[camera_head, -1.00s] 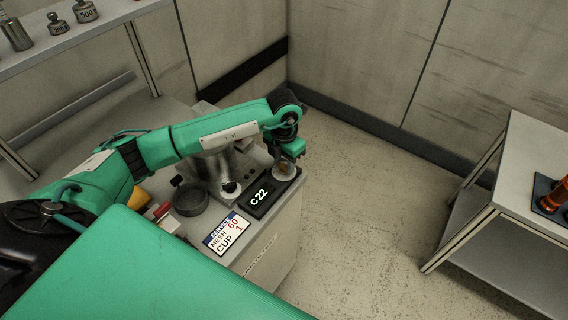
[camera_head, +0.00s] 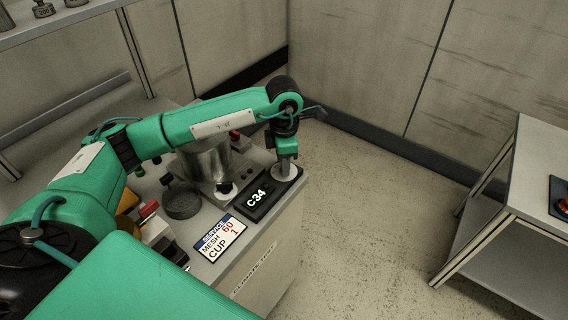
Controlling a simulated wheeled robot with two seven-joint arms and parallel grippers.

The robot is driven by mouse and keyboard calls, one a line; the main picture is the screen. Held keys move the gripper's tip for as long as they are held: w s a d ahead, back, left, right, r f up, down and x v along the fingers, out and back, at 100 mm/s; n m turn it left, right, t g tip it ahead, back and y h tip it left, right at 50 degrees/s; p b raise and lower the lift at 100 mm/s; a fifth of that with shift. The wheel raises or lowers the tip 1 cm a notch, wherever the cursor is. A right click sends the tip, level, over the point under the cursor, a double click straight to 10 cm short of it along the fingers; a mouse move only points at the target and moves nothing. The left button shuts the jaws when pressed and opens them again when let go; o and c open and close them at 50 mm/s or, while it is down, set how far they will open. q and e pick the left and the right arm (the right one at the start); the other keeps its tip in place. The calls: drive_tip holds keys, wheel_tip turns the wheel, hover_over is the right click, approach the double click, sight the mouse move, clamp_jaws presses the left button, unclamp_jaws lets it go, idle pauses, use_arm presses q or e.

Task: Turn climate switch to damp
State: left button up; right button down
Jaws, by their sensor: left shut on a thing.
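The climate switch (camera_head: 294,176) is a small control on a pale round plate at the far right corner of the grey cabinet top. My left gripper (camera_head: 285,164) points down over it and is shut on it. The gripper hides most of the switch, so I cannot read its setting. My right gripper is not in view.
A side table (camera_head: 535,185) is at right. Weights (camera_head: 43,9) sit on a shelf at upper left. The floor between is clear.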

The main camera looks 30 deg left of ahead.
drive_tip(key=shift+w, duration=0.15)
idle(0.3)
use_arm(q)
drive_tip(key=o, duration=1)
wheel_tip(320, 180, up, 14)
drive_tip(key=shift+f+b, duration=0.1)
drive_tip(key=shift+b, duration=0.7)
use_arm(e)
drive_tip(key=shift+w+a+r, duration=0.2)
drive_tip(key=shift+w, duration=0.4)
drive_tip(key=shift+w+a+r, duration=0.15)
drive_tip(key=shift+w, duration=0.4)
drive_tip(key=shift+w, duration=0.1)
